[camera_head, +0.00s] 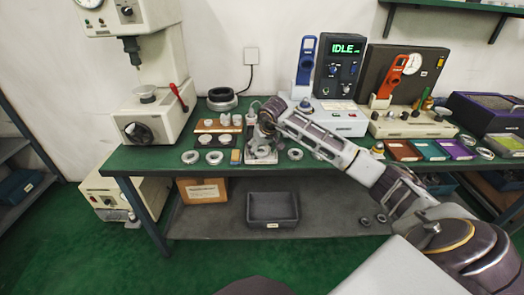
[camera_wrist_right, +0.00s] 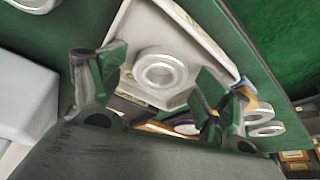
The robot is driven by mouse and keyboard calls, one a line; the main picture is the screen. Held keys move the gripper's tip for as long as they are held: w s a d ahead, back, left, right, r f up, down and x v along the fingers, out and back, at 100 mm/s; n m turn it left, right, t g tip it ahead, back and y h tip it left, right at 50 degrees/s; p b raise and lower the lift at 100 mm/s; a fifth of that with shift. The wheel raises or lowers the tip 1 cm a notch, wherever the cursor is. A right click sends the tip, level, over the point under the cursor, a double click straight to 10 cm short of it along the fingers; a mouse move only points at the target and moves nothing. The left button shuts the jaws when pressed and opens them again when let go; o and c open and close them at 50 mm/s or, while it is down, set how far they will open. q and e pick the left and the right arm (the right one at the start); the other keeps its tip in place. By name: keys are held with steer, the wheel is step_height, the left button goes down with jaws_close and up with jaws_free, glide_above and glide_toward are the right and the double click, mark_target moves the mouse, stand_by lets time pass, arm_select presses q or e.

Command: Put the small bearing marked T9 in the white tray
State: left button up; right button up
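My right gripper (camera_head: 264,131) reaches over the white tray (camera_head: 249,160) near the front edge of the bench. In the right wrist view, the gripper (camera_wrist_right: 160,72) has its two green-padded fingers spread wide apart. A silver bearing ring (camera_wrist_right: 157,74) lies flat in the white tray (camera_wrist_right: 127,32), seen between the fingers, with a gap on both sides. The ring in the tray also shows in the head view (camera_head: 262,152), partly under the gripper. No T9 mark is readable on any ring. My left gripper is not in view.
Loose rings lie along the front edge, left (camera_head: 190,157) and right (camera_head: 295,154) of the tray. A wooden rack of white parts (camera_head: 215,126) stands behind left. A tester reading IDLE (camera_head: 340,75) and coloured trays (camera_head: 428,150) are to the right. A grey bin (camera_head: 272,222) sits below.

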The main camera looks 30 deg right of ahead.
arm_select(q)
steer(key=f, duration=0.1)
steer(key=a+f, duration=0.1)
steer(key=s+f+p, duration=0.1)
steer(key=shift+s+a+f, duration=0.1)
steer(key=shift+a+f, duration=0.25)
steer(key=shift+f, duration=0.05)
arm_select(e)
steer(key=v, duration=1.2)
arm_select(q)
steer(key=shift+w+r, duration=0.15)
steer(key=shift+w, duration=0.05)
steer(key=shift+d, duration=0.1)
